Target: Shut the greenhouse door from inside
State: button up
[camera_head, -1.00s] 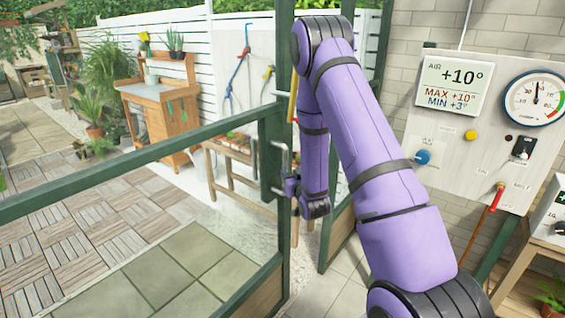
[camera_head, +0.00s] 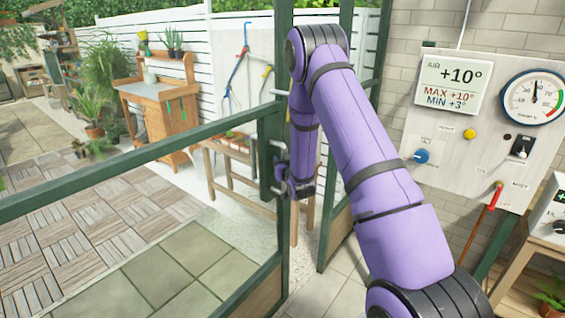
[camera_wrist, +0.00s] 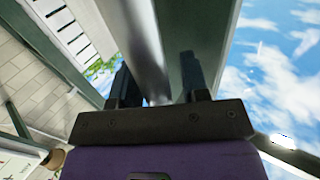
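The greenhouse door (camera_head: 270,170) is a dark green frame with glass panes and stands ajar; a gap shows between its upright edge and the green jamb (camera_head: 367,60). A pale metal handle (camera_head: 283,168) is on the door's upright. In the wrist view, the two dark fingers of my gripper (camera_wrist: 158,82) are spread apart. A pale metal bar (camera_wrist: 145,45), seemingly the handle, runs between them. The green frame lies behind the right finger. Contact is unclear.
A control panel (camera_head: 485,125) with a display, dial and knobs hangs on the brick wall at right. A wooden stool-like table (camera_head: 230,165) stands beyond the door. A potting bench (camera_head: 165,110) and paved patio (camera_head: 90,230) lie farther out.

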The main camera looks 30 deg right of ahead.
grip_shut()
jog(key=w+d, duration=0.3)
jog(key=d, duration=0.6)
jog(key=w+d, duration=0.3)
jog(key=d, duration=0.6)
jog(key=w+d, duration=0.4)
jog(key=d, duration=0.6)
jog(key=shift+r, duration=0.15)
jog(key=shift+d, duration=0.15)
jog(key=shift+c, duration=1.1)
grip_release()
jog(key=o, duration=0.4)
jog(key=shift+d, duration=0.15)
jog(key=shift+w, duration=0.1)
